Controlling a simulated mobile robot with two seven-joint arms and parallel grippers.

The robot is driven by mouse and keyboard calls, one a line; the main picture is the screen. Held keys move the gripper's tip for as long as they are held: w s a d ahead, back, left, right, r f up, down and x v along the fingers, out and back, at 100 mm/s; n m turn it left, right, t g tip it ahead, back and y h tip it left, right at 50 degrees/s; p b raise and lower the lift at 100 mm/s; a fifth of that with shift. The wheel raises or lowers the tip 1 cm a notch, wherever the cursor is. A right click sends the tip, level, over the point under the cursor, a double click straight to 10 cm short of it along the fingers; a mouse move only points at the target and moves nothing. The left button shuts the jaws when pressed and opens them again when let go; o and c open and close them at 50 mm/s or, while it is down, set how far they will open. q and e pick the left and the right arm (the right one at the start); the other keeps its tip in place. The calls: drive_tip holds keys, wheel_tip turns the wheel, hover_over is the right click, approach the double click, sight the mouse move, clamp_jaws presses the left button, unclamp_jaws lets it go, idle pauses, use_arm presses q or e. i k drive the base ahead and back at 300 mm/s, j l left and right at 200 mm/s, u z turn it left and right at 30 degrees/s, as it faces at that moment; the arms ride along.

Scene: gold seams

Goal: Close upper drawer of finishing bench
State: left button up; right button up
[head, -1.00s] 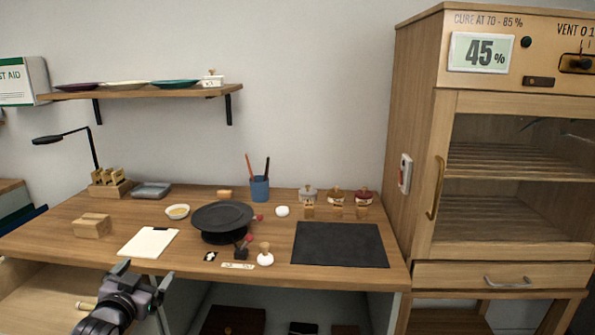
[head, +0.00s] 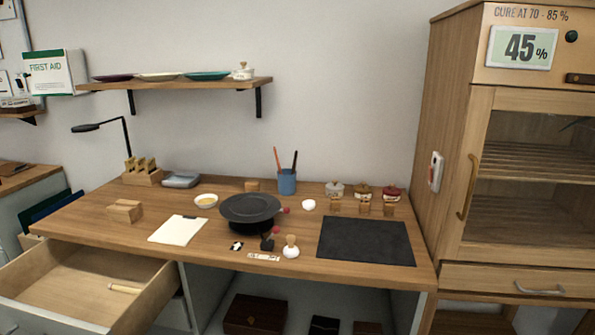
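The finishing bench (head: 290,268) has a wooden top and stands against the wall. Its upper drawer (head: 150,312) is pulled out at the lower left, below the bench top. The drawer's front is partly cut off by the picture's bottom-left edge. A small light wooden stick-like piece (head: 125,288) lies inside the drawer. Neither of my grippers shows in the head view now.
On the bench stand a black turntable (head: 250,209), a white clipboard (head: 179,229), a dark mat (head: 366,241) and a blue cup (head: 287,182) with tools. A curing cabinet (head: 480,180) with its door shut stands at the right. Dark boxes (head: 255,314) sit under the bench.

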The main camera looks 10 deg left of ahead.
sight(57, 286)
drive_tip(key=u, duration=1.65)
drive_tip(key=i+z, duration=0.15)
drive_tip(key=z, duration=0.2)
drive_tip(key=i+j+z, duration=0.15)
drive_tip(key=z, duration=0.2)
drive_tip(key=i+j+z, duration=0.1)
drive_tip(key=z, duration=0.25)
